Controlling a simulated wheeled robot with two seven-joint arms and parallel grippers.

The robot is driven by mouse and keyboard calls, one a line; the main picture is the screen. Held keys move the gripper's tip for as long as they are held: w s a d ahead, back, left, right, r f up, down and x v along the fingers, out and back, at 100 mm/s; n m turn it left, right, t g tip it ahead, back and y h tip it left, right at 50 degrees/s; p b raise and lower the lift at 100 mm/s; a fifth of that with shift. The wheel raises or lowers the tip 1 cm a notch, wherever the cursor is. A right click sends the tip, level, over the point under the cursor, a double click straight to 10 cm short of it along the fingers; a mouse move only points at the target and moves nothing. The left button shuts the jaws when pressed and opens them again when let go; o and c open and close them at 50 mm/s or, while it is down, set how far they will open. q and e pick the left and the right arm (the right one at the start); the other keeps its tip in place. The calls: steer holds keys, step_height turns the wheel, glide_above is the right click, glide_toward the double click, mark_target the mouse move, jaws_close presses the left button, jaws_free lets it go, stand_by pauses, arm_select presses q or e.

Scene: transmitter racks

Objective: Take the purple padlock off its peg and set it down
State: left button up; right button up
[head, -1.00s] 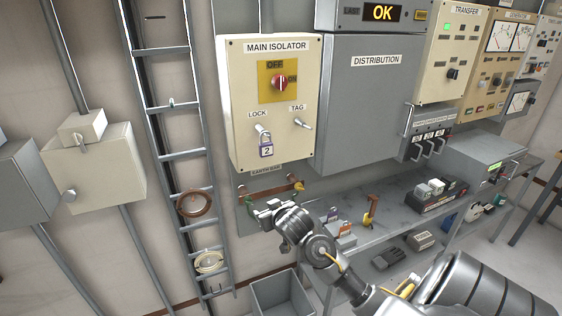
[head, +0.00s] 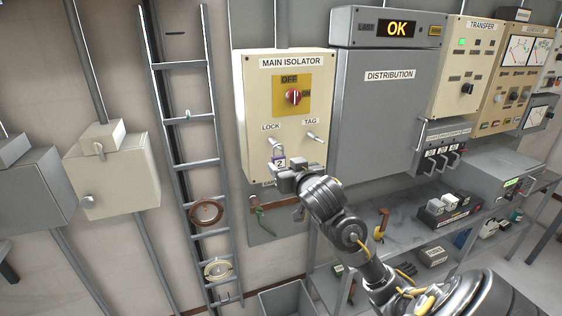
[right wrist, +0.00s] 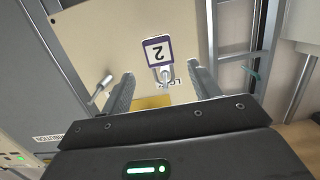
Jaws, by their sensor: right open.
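The purple padlock (head: 279,157), with a white label marked 2, hangs from the LOCK peg (head: 268,144) on the cream MAIN ISOLATOR box. My right gripper (head: 286,167) is at the padlock and partly covers its lower part in the head view. In the right wrist view, the padlock (right wrist: 158,50) shows upside down, between and just beyond the fingertips of my open right gripper (right wrist: 160,72). Gaps show on both sides, so the fingers do not appear to touch it. My left gripper is not in view.
The TAG peg (head: 313,137) sticks out right of the padlock; it shows close to one finger in the wrist view (right wrist: 98,92). A red switch (head: 293,97) is above. The grey shelf (head: 405,232) is lower right, an open grey bin (head: 287,300) below.

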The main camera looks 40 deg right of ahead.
mark_target(280, 158)
steer(key=x, duration=0.6)
steer(key=shift+w+d+f, duration=0.1)
steer(key=shift+w+d, duration=0.05)
steer(key=shift+w, duration=0.2)
steer(key=shift+c, duration=0.4)
steer(key=c, duration=1)
steer(key=shift+p, duration=0.3)
steer(key=shift+r+p, duration=0.35)
steer(key=shift+p, duration=0.05)
steer(key=shift+c, duration=0.2)
steer(key=shift+s, duration=0.15)
steer(key=shift+v, duration=0.75)
